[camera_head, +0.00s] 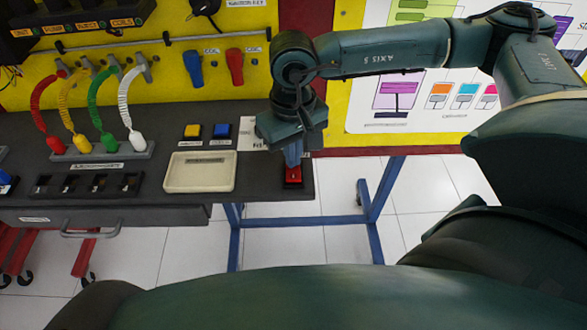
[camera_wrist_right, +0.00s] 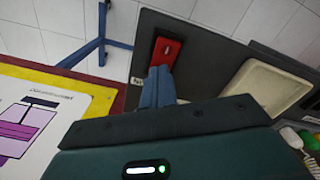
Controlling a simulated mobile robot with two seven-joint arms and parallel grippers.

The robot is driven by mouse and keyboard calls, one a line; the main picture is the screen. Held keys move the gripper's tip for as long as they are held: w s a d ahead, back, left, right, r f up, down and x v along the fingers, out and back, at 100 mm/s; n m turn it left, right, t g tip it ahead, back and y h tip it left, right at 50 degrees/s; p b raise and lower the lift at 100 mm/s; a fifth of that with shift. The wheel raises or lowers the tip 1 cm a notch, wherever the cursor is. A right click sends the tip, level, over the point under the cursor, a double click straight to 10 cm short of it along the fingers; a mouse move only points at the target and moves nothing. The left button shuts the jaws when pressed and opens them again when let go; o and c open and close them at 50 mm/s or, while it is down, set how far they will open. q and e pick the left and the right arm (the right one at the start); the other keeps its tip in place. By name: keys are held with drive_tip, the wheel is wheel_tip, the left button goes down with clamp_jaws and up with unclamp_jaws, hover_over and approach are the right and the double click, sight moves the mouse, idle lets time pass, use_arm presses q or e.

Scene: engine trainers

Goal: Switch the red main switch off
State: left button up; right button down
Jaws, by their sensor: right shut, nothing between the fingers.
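The red main switch (camera_head: 293,174) sits in a dark housing near the right end of the grey bench top. It also shows in the right wrist view (camera_wrist_right: 165,53), as a red rocker in a black frame. My right gripper (camera_head: 293,160) points down at the switch, its blue fingers together and empty. In the wrist view the fingertips (camera_wrist_right: 159,72) lie at the near edge of the switch and overlap it slightly. I cannot tell whether they touch it. The rocker's position is not clear. My left gripper is not in view.
A cream tray (camera_head: 200,188) lies on the bench left of the switch. Yellow and blue buttons (camera_head: 206,131) are behind it. Coloured coiled leads (camera_head: 95,115) stand farther left. The yellow panel (camera_head: 345,90) rises behind. The bench ends just right of the switch.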

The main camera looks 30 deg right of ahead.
wheel_tip(320, 180, up, 7)
drive_tip(key=p, duration=0.3)
idle(0.4)
drive_tip(key=shift+f, duration=0.15)
idle(0.3)
